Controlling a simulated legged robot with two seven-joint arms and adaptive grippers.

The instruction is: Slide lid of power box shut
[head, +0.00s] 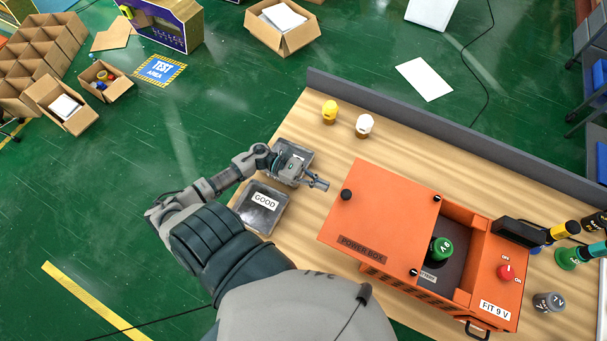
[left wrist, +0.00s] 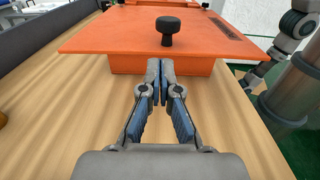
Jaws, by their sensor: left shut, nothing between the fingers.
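The orange power box (head: 455,300) stands on the wooden table. Its flat orange lid (head: 385,225) sticks out past the box on the left, leaving the right part open. A green-topped cell (head: 441,248) stands in the opening. A black knob (head: 346,195) rises near the lid's left edge; the knob also shows in the left wrist view (left wrist: 167,30). My left gripper (head: 322,184) is shut and empty, just left of the lid and knob. In the left wrist view its closed fingertips (left wrist: 160,72) point at the lid's edge. My right gripper is not in view.
A clear tray labelled GOOD (head: 261,207) lies left on the table, with another tray (head: 292,156) behind it. Yellow (head: 330,111) and white (head: 364,124) capped bottles stand at the back. Several cells crowd the right end. A grey rail (head: 450,120) edges the table.

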